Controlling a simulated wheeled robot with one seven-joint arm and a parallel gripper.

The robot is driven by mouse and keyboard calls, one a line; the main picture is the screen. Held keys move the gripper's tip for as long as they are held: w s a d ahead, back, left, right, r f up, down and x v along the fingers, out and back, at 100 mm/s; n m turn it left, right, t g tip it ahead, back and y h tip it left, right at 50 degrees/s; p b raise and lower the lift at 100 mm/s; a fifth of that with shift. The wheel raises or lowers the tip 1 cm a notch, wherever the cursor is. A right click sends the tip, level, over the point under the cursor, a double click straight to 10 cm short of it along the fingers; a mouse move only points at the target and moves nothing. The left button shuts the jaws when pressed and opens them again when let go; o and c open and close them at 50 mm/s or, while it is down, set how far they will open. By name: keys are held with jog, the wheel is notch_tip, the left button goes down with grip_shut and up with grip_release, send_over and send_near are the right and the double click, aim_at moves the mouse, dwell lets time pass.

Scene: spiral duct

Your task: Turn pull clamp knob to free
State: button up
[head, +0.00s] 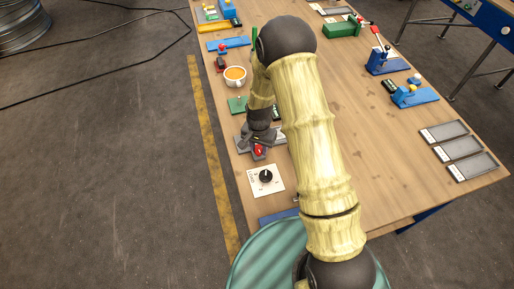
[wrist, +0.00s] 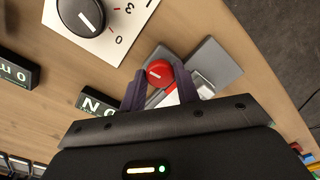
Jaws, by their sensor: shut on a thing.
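The red knob (wrist: 159,73) is round with a white line across its top. It sits over a grey base plate (wrist: 215,62) in the wrist view. My gripper (wrist: 160,80) has its two dark fingers on either side of the knob, shut on it. In the head view the red part (head: 259,150) shows at the tip of my arm, and the grey base (head: 241,139) is partly hidden by my gripper (head: 257,143). A grey and white part beside the knob is partly covered by the right finger.
A black dial (head: 266,176) on a white card (head: 279,188) stands close by, nearer the table's front. Black label blocks (wrist: 15,70) lie near it in the wrist view. Grey trays (head: 466,148) lie at the right edge.

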aim_at(258, 150)
jog(key=n+b, duration=0.1)
jog(key=n, duration=0.2)
jog(key=shift+n, duration=0.4)
jog(key=n+b, duration=0.1)
jog(key=n, duration=0.3)
jog(key=shift+n, duration=0.3)
jog(key=n, duration=0.4)
jog(key=shift+n+b, duration=0.3)
jog(key=shift+n, duration=1.9)
jog(key=o, duration=1)
jog(key=shift+c, duration=0.2)
jog(key=shift+w+r, duration=0.1)
notch_tip(258, 150, up, 17)
jog(key=b, duration=0.1)
jog(key=shift+r+b, duration=0.15)
jog(key=shift+b, duration=0.2)
